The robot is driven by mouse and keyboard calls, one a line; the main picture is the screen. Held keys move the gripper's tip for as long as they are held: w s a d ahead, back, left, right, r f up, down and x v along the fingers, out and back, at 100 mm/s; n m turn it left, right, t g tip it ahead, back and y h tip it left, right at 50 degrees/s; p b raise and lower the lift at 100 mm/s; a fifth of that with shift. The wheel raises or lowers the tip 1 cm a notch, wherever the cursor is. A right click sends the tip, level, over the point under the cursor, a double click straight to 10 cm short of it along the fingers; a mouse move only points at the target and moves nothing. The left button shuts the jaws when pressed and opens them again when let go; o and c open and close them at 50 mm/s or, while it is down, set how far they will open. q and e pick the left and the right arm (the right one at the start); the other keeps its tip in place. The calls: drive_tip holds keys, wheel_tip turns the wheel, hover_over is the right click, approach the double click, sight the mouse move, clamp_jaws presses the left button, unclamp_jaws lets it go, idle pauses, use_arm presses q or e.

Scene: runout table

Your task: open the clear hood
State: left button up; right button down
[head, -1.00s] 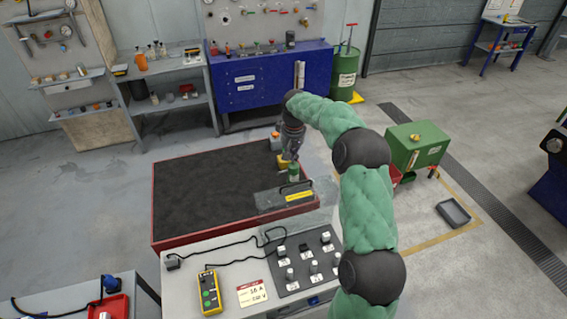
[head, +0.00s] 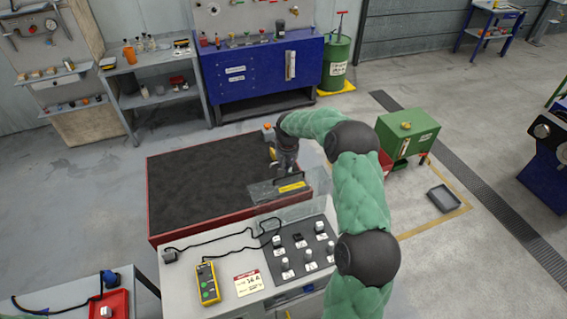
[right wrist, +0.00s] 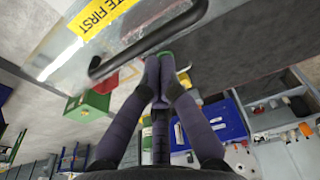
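The clear hood (head: 262,190) is a see-through cover with a yellow label and a dark bar handle, at the near right corner of the dark-topped, red-edged bed. The right wrist view shows its clear panel (right wrist: 62,55) and black handle (right wrist: 115,62) up close. My right gripper (head: 287,168) is just behind the handle in the head view. In the right wrist view its fingertips (right wrist: 160,72) come together just below the handle, with no part of the bar visible between them. Something green shows at the tips. My left gripper is out of view.
The red-edged bed (head: 200,185) is mostly clear. A control panel with knobs (head: 300,250) and a yellow pendant (head: 207,283) lie in front.

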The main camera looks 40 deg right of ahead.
sight(289, 176)
drive_tip(key=shift+s, duration=0.15)
idle(0.3)
drive_tip(key=shift+s+b, duration=0.4)
drive_tip(key=shift+b, duration=0.1)
drive_tip(key=shift+s+a+r+t+b, duration=0.1)
drive_tip(key=shift+s+a+t+b, duration=0.15)
drive_tip(key=shift+s+b, duration=0.25)
drive_tip(key=shift+s+a+r+t+b, duration=0.15)
drive_tip(key=shift+s+t+b, duration=0.1)
drive_tip(key=shift+s+b, duration=0.2)
drive_tip(key=s, duration=0.2)
drive_tip(key=s+a+b, duration=0.1)
drive_tip(key=shift+s+a+h+b, duration=0.15)
drive_tip(key=shift+s+h+b, duration=0.15)
drive_tip(key=shift+s, duration=0.05)
drive_tip(key=shift+s+a, duration=0.2)
drive_tip(key=shift+s, duration=0.45)
drive_tip(key=shift+r, duration=0.1)
drive_tip(key=v, duration=1.2)
drive_tip(key=shift+s, duration=0.2)
